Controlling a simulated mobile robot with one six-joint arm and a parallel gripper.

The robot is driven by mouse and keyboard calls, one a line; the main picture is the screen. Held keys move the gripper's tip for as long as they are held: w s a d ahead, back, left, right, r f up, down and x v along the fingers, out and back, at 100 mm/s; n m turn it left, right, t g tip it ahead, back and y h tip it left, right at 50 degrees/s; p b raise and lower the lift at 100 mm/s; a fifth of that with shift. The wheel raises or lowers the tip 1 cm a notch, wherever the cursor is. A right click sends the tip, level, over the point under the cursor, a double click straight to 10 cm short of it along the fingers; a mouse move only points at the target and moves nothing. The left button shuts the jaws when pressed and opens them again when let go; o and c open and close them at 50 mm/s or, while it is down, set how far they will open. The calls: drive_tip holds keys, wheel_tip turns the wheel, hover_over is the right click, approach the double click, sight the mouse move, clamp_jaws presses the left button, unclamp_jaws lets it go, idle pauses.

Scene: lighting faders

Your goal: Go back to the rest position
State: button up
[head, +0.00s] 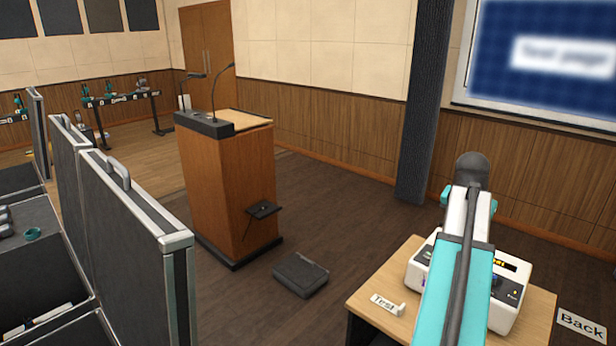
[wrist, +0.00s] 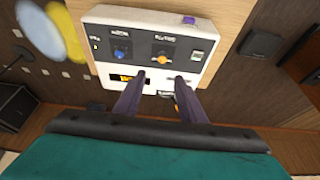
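The white lighting console (head: 508,312) stands on a small wooden table at the lower right of the head view, partly hidden behind my arm. In the wrist view the console (wrist: 130,50) shows a blue knob, a yellow-orange knob, a purple cap and a small display with orange characters. My gripper (wrist: 160,79) is open in the wrist view, its two dark fingers apart with nothing held between them. The fingers overlap the console's display edge in the picture; I cannot tell whether they touch it. In the head view my gripper is hidden by my arm.
The wooden table (head: 375,322) carries a "Test" sign (head: 387,304), and a "Back" sign (head: 581,325) is at its right. A wooden lectern (head: 222,190) and a dark floor box (head: 300,274) stand to the left. Black cases (head: 130,255) fill the left side. Open floor lies between.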

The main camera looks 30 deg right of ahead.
drive_tip(key=w+a+f+n+y, duration=0.2)
drive_tip(key=w+a+f+n, duration=0.4)
drive_tip(key=w+a+f, duration=1.25)
drive_tip(key=a+f+n+y, duration=0.15)
drive_tip(key=a+f, duration=0.35)
drive_tip(key=a, duration=0.5)
drive_tip(key=w+a+f+n, duration=0.1)
drive_tip(key=a+f+n, duration=0.2)
drive_tip(key=a+f, duration=0.5)
drive_tip(key=a+f+n+y, duration=0.1)
drive_tip(key=a+f+n, duration=0.15)
drive_tip(key=a, duration=0.95)
drive_tip(key=s+a+f+n+g, duration=0.1)
drive_tip(key=s+a+f, duration=0.15)
drive_tip(key=a, duration=0.25)
drive_tip(key=s+a+f+n, duration=0.1)
drive_tip(key=a+f, duration=0.3)
drive_tip(key=a, duration=0.1)
drive_tip(key=s+f+g, duration=0.3)
drive_tip(key=s+f, duration=0.6)
drive_tip(key=s, duration=0.4)
drive_tip(key=s+f+g, duration=0.3)
drive_tip(key=s+f, duration=0.6)
drive_tip(key=s, duration=0.4)
drive_tip(key=shift+f, duration=0.1)
